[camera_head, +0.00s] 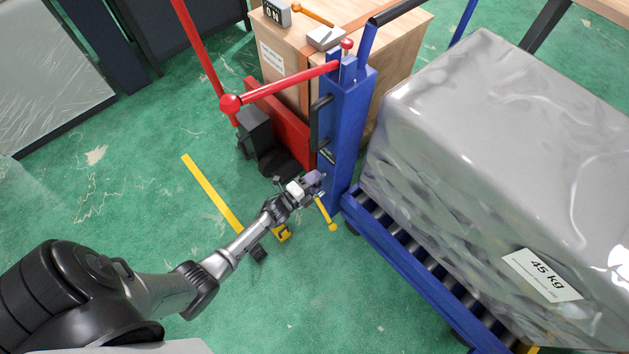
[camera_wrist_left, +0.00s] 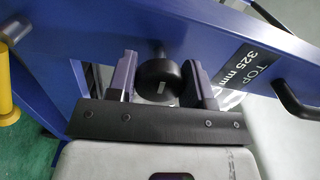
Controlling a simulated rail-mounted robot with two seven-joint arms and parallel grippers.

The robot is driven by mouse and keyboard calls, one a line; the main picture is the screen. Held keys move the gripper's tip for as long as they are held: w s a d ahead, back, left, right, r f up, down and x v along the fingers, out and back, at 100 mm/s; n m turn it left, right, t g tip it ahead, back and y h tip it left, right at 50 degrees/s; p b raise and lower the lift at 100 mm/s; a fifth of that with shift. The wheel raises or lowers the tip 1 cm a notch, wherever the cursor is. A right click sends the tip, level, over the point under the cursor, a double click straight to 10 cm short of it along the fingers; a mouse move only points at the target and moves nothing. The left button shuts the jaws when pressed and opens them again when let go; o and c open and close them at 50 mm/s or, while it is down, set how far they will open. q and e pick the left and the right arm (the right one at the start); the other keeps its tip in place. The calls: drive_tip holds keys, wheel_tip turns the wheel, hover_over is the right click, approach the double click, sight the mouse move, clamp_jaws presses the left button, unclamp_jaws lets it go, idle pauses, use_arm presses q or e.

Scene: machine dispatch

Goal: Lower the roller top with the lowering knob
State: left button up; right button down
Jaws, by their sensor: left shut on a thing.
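My left gripper (camera_head: 315,182) reaches the lower part of the blue upright post (camera_head: 348,115) of the roller lift. In the left wrist view its two fingers (camera_wrist_left: 160,82) stand on either side of a round black knob (camera_wrist_left: 158,72) on the blue post, and the gripper is shut on this lowering knob. The knob is hidden in the head view. The roller top (camera_head: 440,270), a blue frame with dark rollers, carries a large wrapped load (camera_head: 500,140) marked 45 kg. A label on the post (camera_wrist_left: 250,65) reads TOP 325 mm. My right gripper is not in view.
A yellow-ended lever (camera_head: 325,213) hangs beside the gripper; a yellow grip (camera_wrist_left: 6,100) shows at the wrist view's left edge. A black handle (camera_head: 320,120) sits on the post. A red lever (camera_head: 285,82) and wooden crate (camera_head: 285,65) stand behind. Green floor is clear at front.

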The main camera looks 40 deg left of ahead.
use_arm(q)
drive_tip(key=shift+m, duration=0.7)
drive_tip(key=o, duration=0.9)
drive_tip(key=s+a+p, duration=0.1)
drive_tip(key=s+p, duration=0.3)
drive_tip(key=s, duration=0.9)
drive_tip(key=shift+s+a, duration=0.25)
drive_tip(key=shift+s, duration=0.15)
